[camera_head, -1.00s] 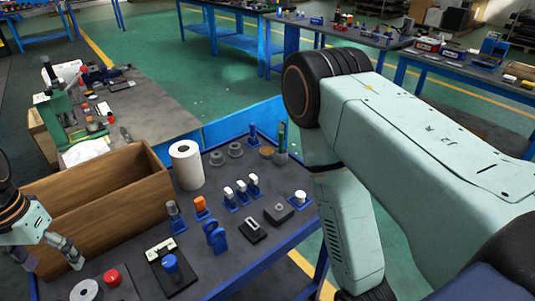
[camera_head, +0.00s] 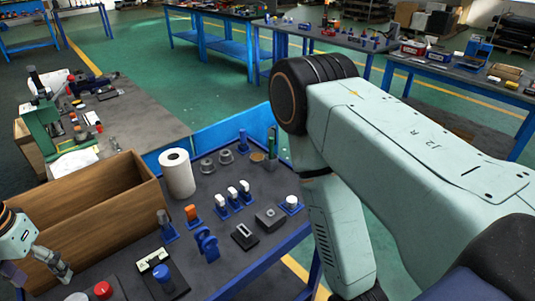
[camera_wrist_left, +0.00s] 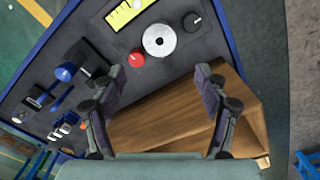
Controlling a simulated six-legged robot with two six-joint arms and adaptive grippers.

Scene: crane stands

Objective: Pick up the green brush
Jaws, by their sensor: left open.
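A thin upright item with a green handle (camera_head: 272,136), which looks like the green brush, stands at the far right corner of the workbench (camera_head: 213,268), next to a brown round piece. My left gripper (camera_head: 42,277) is at the left edge of the head view, by the near end of a wooden box, far from the green item. In the left wrist view its two fingers (camera_wrist_left: 158,75) are spread with nothing between them, above the box. I cannot make out the green item in the wrist view. My right arm crosses the right side of the head view; its gripper is out of frame.
The wooden box (camera_head: 143,205) and a white paper roll (camera_head: 178,175) stand between my left gripper and the green item. Blue-based tools, grey rings (camera_head: 207,165) and a red knob (camera_head: 103,290) crowd the bench. Green floor is open behind it.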

